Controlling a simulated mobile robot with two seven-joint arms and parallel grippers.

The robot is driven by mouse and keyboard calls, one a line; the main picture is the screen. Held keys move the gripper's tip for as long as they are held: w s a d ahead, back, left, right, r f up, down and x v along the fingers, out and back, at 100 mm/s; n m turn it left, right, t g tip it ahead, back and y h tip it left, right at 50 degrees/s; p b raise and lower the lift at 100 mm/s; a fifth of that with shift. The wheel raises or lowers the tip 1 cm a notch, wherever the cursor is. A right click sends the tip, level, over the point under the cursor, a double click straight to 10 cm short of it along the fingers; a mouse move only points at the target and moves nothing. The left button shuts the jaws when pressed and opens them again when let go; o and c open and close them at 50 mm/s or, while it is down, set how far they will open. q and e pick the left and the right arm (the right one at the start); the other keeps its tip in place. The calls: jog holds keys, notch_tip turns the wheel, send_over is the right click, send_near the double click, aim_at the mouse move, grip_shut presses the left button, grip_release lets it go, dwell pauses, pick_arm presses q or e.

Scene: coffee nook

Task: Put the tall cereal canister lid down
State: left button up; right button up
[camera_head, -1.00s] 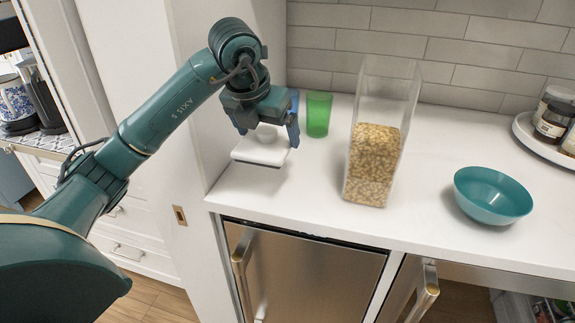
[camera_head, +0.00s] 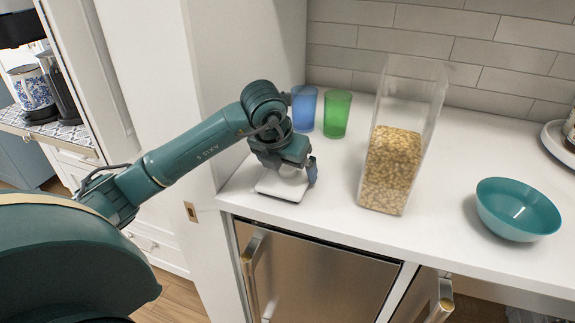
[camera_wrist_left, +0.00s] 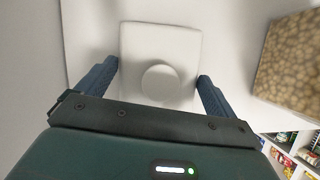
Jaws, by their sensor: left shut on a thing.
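The cereal canister lid (camera_head: 281,187) is a white square slab with a round knob (camera_wrist_left: 160,83). It is low over the counter's left part, near the front edge, roughly level; I cannot tell for sure whether it touches the counter. My left gripper (camera_head: 287,176) points down and is shut on the lid, with its blue fingers on opposite sides in the left wrist view. The tall clear canister (camera_head: 391,172) stands upright and open to the right, partly full of cereal. My right gripper is not in view.
A blue glass (camera_head: 304,112) and a green glass (camera_head: 337,114) stand behind the gripper. A teal bowl (camera_head: 517,210) stands to the right of the canister. A white cabinet panel (camera_head: 240,75) borders the counter (camera_head: 335,205) on the left. Some counter is clear between the lid and canister.

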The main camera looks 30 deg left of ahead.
pick_arm(q)
jog(key=shift+f, duration=0.1)
jog(key=o, duration=0.6)
jog(key=shift+o, duration=0.2)
jog(key=shift+r, duration=0.25)
jog(key=v, duration=1.2)
jog(key=shift+f, duration=0.2)
